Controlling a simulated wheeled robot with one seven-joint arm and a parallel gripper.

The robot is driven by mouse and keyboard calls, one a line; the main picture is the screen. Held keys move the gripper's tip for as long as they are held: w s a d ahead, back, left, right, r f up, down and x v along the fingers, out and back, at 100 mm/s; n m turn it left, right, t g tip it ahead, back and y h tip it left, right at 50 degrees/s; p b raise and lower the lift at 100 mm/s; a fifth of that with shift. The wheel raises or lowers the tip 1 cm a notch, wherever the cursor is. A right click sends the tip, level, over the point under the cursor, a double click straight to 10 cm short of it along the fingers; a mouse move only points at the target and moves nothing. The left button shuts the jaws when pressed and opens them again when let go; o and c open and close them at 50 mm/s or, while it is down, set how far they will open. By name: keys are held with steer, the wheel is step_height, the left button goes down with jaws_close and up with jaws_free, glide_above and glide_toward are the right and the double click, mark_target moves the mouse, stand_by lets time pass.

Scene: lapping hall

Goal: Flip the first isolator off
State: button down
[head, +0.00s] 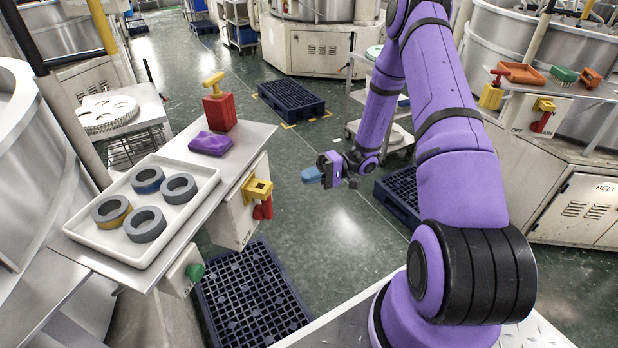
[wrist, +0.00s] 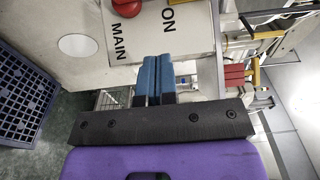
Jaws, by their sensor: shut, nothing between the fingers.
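One isolator, a yellow block (head: 257,190) with a red handle (head: 263,209), sits on the white panel under the left bench; its handle points down. Another isolator, a yellow block (head: 545,105) with a red handle (head: 541,122), sits on the right machine beside an OFF label. I cannot tell which is the first. My gripper (head: 312,176) has blue fingers and is shut and empty, over the aisle to the right of the left isolator and apart from it. In the wrist view the fingers (wrist: 153,79) point toward a label plate (wrist: 178,40) reading ON and MAIN, with a rounded red part (wrist: 127,7) at the top edge.
The left bench carries a white tray (head: 205,221) of grey rings, a purple cloth (head: 211,143) and a red container (head: 220,112). A green knob (head: 195,272) juts out below it. Dark pallets (head: 255,294) lie on the floor; the aisle between is clear.

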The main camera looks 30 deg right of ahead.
steer(key=s+a, duration=0.2)
steer(key=a, duration=0.8)
